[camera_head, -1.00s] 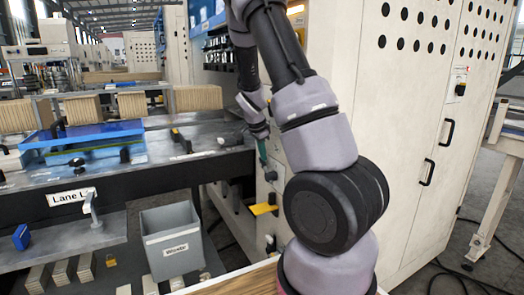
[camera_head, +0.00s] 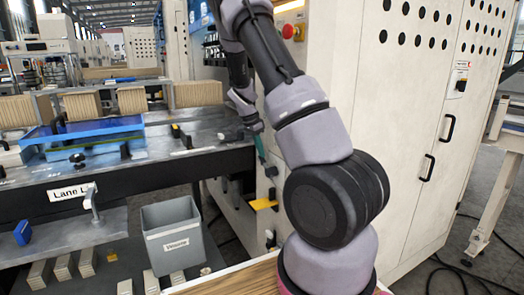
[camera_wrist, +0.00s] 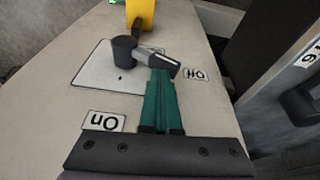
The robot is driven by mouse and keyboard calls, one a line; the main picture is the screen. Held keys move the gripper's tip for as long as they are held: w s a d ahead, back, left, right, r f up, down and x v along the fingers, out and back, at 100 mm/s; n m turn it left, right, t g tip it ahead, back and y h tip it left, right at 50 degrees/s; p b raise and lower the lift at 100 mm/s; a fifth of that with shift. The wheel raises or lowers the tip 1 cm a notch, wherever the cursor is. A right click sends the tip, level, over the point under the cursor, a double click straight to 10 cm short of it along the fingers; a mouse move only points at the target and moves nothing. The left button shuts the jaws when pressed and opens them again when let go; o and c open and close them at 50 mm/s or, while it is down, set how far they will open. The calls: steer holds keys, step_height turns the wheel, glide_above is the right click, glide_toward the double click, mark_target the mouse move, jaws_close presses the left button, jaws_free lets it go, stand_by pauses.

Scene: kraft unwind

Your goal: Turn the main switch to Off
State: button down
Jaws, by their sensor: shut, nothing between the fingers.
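The main switch (camera_wrist: 124,50) is in the wrist view, a dark round hub with a grey, dark-tipped lever on a white plate. The lever points right, its tip beside the "Off" label (camera_wrist: 195,74). The "On" label (camera_wrist: 103,121) is lower left, away from the lever. Both labels appear upside down. My gripper (camera_wrist: 161,74) has its green fingers shut and empty, with the tips at the lever's outer end; I cannot tell whether they touch. In the head view my gripper (camera_head: 261,150) is at the machine's side panel, beside a small dark knob (camera_head: 271,171).
A yellow handle (camera_head: 264,203) sticks out below my gripper; a yellow part (camera_wrist: 141,15) shows beyond the switch. A grey bin (camera_head: 174,235) stands left of the panel. The lane table (camera_head: 120,175) is close on the left. The tall cabinet (camera_head: 400,130) stands right of my arm.

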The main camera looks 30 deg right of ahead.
mark_target(258, 158)
steer(key=shift+w+f+g, duration=0.55)
steer(key=shift+w+g, duration=0.05)
steer(key=shift+g, duration=0.2)
steer(key=shift+w+f, duration=0.6)
steer(key=shift+f, duration=0.35)
steer(key=shift+w, duration=0.1)
